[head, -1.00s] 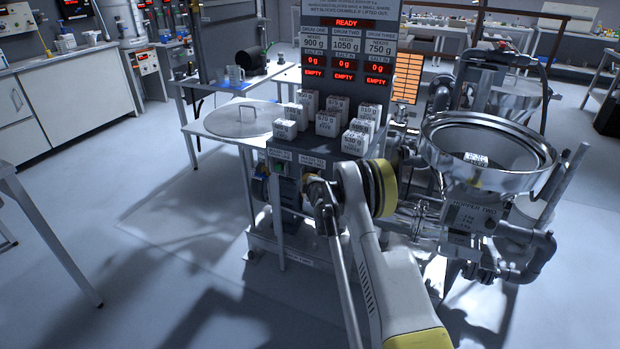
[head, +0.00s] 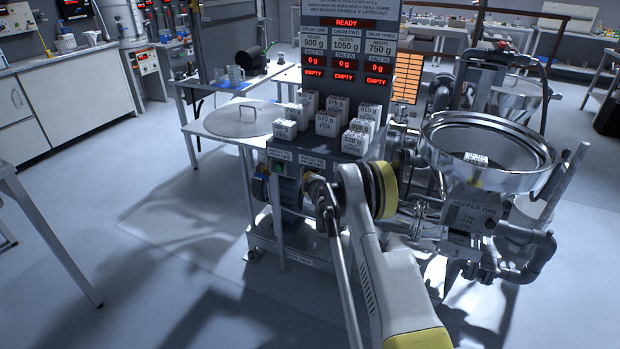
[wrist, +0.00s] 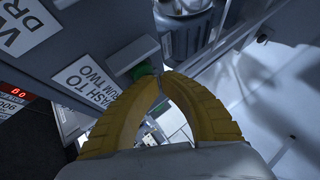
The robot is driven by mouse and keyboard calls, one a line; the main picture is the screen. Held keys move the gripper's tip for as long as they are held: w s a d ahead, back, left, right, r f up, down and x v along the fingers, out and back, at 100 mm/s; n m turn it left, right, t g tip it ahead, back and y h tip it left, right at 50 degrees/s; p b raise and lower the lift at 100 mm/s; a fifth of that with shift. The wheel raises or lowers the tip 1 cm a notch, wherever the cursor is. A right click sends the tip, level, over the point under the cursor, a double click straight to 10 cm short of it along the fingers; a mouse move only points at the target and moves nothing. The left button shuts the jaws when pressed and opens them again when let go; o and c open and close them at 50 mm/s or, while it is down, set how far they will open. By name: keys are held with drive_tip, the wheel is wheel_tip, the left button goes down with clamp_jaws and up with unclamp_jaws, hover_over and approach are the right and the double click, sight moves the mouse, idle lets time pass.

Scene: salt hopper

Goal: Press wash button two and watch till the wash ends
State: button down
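In the wrist view, my gripper (wrist: 162,80) shows as two yellow ribbed fingers with tips together and nothing visible between them. The display (head: 346,53) reads READY at the top. All three drums show 0 g and EMPTY.
Several labelled white blocks (head: 327,123) stand on the shelf under the display. A round lid (head: 240,119) lies on the side table. Hopper two (head: 486,150), a wide metal bowl, stands close on the right of my arm. The floor at left is clear.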

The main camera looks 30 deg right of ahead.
drive_tip(key=shift+w+d, duration=0.15)
drive_tip(key=shift+d, duration=0.1)
idle(0.6)
drive_tip(key=shift+s+a, duration=0.5)
drive_tip(key=shift+a, duration=0.2)
drive_tip(key=shift+s+a, duration=0.8)
drive_tip(key=shift+a, duration=0.2)
drive_tip(key=shift+s+a, duration=0.75)
drive_tip(key=shift+a, duration=0.2)
drive_tip(key=shift+r, duration=0.1)
